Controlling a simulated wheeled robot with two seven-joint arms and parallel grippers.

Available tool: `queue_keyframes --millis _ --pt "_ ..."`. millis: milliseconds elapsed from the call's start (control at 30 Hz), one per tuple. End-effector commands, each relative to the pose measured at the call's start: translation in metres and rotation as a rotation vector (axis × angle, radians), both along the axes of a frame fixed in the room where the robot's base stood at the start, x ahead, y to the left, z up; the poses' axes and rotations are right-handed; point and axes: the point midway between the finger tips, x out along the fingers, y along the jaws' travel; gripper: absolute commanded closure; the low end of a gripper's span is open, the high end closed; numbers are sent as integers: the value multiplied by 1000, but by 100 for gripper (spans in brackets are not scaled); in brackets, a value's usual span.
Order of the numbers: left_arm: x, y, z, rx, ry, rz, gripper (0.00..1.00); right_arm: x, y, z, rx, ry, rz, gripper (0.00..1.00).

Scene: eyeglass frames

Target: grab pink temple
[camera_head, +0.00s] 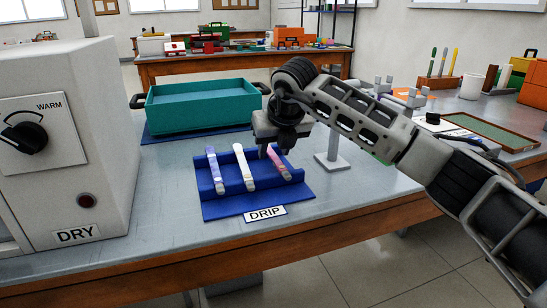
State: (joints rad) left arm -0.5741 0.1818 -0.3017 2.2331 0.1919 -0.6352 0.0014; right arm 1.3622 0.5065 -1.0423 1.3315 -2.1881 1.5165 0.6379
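The pink temple (279,164) leans in the blue rack (295,189) labelled DRIP, at the rack's right side. A white temple (244,170) is in the middle and a blue-violet temple (214,172) at the left. My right gripper (274,152) points down at the upper end of the pink temple. Its fingers are small and partly hidden, so I cannot tell whether they are closed on it. The pink temple still lies in line with the others in the rack. My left gripper is not in view.
A grey DRY machine (60,130) with a knob stands at the left. A teal tray (200,104) with dark handles sits behind the rack. A pale stand (333,150) stands right of the rack, near my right arm. The table front is clear.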

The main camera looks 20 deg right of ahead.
Motion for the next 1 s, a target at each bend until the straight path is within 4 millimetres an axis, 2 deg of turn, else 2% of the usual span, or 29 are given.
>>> queue_keyframes --millis 33,100,133,567,767,867,1000 --pt "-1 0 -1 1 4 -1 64 0 0 0 0 0 0 75" --pt "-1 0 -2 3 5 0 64 0 0 0 0 0 0 94" --pt "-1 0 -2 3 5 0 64 0 0 0 0 0 0 100" --pt "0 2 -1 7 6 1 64 0 0 6 0 -1 0 100" --pt "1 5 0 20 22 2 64 0 0 33 0 -4 0 100" --pt "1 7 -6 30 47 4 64 -10 11 50 0 -5 7 100" --pt "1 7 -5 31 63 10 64 -29 30 84 -1 -7 8 100"
